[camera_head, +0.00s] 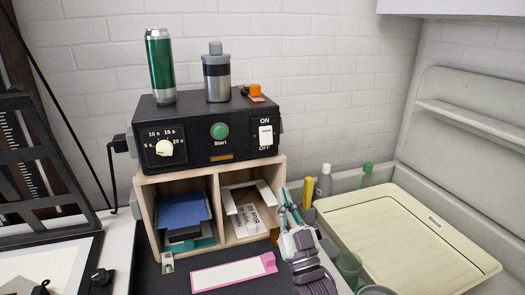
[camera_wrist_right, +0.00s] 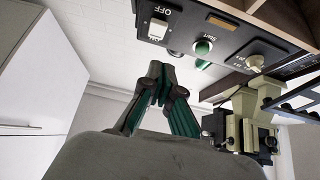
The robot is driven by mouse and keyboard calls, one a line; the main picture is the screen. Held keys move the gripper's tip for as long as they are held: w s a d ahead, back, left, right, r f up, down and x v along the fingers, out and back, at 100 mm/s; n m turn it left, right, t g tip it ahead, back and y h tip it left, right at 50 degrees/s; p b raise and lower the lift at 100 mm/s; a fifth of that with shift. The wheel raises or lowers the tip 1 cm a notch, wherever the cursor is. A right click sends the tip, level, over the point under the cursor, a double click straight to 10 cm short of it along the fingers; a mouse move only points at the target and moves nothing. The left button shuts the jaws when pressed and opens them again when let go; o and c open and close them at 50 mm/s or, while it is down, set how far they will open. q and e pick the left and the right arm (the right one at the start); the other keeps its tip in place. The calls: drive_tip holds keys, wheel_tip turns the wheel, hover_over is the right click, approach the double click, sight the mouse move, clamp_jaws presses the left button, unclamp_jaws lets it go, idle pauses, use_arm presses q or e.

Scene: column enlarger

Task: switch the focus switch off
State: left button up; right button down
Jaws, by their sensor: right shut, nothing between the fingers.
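The focus switch (camera_head: 265,133) is a white rocker on the right of the black timer box's front (camera_head: 209,154), between the labels ON above and OFF below. It also shows in the right wrist view (camera_wrist_right: 158,29), beside the OFF label. I cannot tell which way the rocker is pressed. My right gripper (camera_head: 287,199) is shut and empty, fingers pointing up, below and a little right of the switch, apart from it. Its dark green fingers also show in the right wrist view (camera_wrist_right: 166,82). My left gripper is not in view.
The box stands on a wooden two-compartment shelf (camera_head: 215,206) and carries a green can (camera_head: 159,68) and a grey bottle (camera_head: 216,75). A green Start button (camera_head: 219,131) and a dial (camera_head: 165,148) sit left of the switch. A cream Rinse tray (camera_head: 405,240) lies right.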

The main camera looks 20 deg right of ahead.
drive_tip(key=p, duration=0.5)
approach(263, 142)
wheel_tip(263, 142, up, 5)
drive_tip(key=w, duration=0.3)
drive_tip(key=w+f, duration=0.1)
drive_tip(key=w, duration=0.1)
drive_tip(key=shift+a+f+p, duration=0.1)
drive_tip(key=shift+f+p, duration=0.15)
drive_tip(key=shift+p, duration=0.05)
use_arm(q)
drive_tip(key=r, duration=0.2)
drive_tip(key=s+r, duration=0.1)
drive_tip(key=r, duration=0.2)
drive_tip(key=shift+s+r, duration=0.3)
